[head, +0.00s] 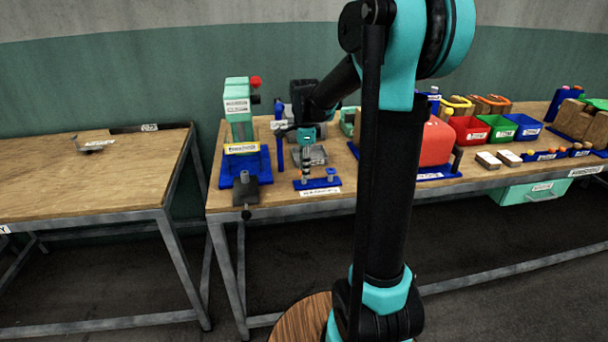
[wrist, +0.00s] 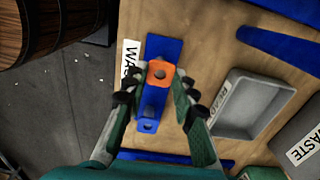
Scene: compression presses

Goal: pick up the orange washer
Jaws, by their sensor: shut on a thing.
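The orange washer (wrist: 160,74), a rounded square with a dark hole, shows in the wrist view over the far end of a blue holder (wrist: 154,106). My gripper (wrist: 157,86) has one finger on each side of it and is shut on it. Whether the washer is clear of the holder cannot be told. In the head view my gripper (head: 306,168) points down at the labelled blue holder (head: 322,185) near the table's front edge; the washer cannot be made out there.
A grey tray (wrist: 282,94) labelled "READY" and a box (wrist: 304,150) labelled "WASTE" are to the right in the wrist view. A green press (head: 238,105) on a blue base stands left of my gripper. Coloured bins (head: 468,131) stand farther right. The left table (head: 95,175) is mostly clear.

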